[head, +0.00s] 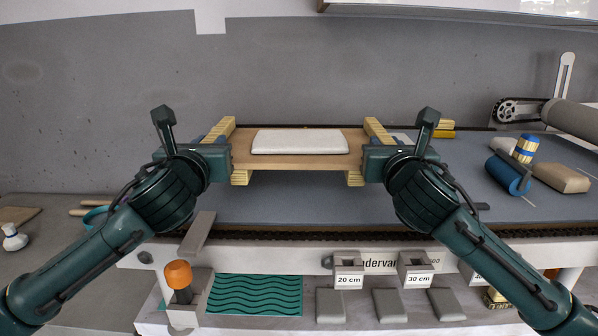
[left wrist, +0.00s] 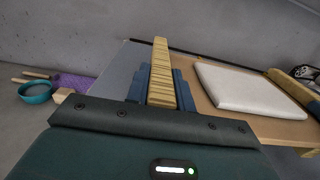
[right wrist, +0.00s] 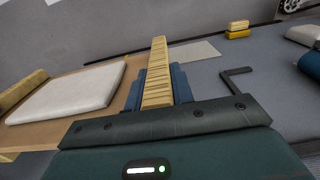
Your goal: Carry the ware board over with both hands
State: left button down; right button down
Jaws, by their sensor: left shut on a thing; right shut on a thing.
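The ware board (head: 300,162) is a flat tan wooden board with a yellow ribbed wooden batten at each end. A white rectangular slab (head: 300,141) lies flat on it. My left gripper (head: 222,155) is shut on the left end batten, which also shows between the blue fingers in the left wrist view (left wrist: 161,85). My right gripper (head: 372,155) is shut on the right end batten, seen in the right wrist view (right wrist: 157,85). The board looks about level in the head view. Whether it touches the grey surface below is hard to tell.
A grey-blue table (head: 300,205) lies under the board. To the right are a blue roller (head: 508,173), a tan block (head: 562,178) and yellow blocks (head: 440,130). A teal bowl (left wrist: 35,92) is at left. Tags and a green wavy mat (head: 255,295) are in front.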

pick_arm(q)
jog(key=shift+w+a, duration=0.1)
jog(key=shift+a, duration=0.15)
pick_arm(e)
jog(key=shift+w+d, duration=0.1)
jog(key=shift+d, duration=0.15)
